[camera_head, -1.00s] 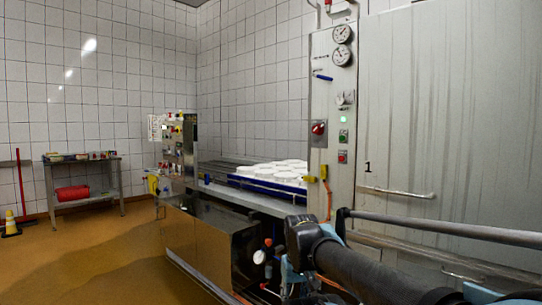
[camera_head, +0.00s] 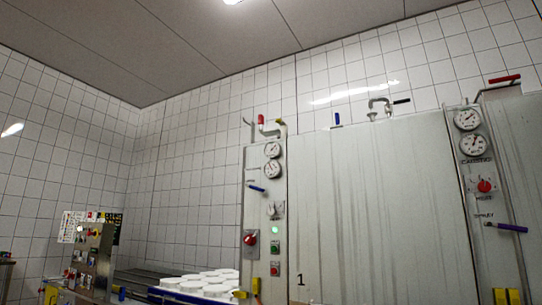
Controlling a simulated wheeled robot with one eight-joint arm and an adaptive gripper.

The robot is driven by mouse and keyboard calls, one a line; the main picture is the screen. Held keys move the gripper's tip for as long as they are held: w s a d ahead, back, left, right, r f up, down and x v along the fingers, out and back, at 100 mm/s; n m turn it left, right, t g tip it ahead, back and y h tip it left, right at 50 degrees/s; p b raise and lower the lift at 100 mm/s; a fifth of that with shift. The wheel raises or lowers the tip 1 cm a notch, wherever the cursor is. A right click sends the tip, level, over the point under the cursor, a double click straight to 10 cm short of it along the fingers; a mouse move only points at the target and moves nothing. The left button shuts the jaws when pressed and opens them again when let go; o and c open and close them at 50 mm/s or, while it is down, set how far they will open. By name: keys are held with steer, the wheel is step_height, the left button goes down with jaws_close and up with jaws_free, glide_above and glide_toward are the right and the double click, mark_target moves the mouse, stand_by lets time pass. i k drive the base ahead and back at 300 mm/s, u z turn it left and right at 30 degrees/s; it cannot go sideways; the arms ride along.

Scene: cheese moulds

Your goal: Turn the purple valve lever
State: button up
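A purple lever (camera_head: 508,228) sticks out to the right, almost level and dipping slightly, from the lower part of the right-hand control panel (camera_head: 481,205). It is near the right edge of the head view, below a red knob (camera_head: 486,186) and two round gauges. A similar blue lever (camera_head: 257,189) sits on the left control panel (camera_head: 252,225), below its own two gauges. My gripper and arm are out of view, so nothing is seen touching either lever.
A large grey metal door (camera_head: 375,215), marked 1, stands between the two panels. White cheese moulds (camera_head: 200,281) lie on a conveyor at lower left, by a control cabinet (camera_head: 90,255). Pipes with red, black and blue handles run along the top of the machine.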

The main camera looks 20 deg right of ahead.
mark_target(520, 229)
steer(key=z, duration=2.65)
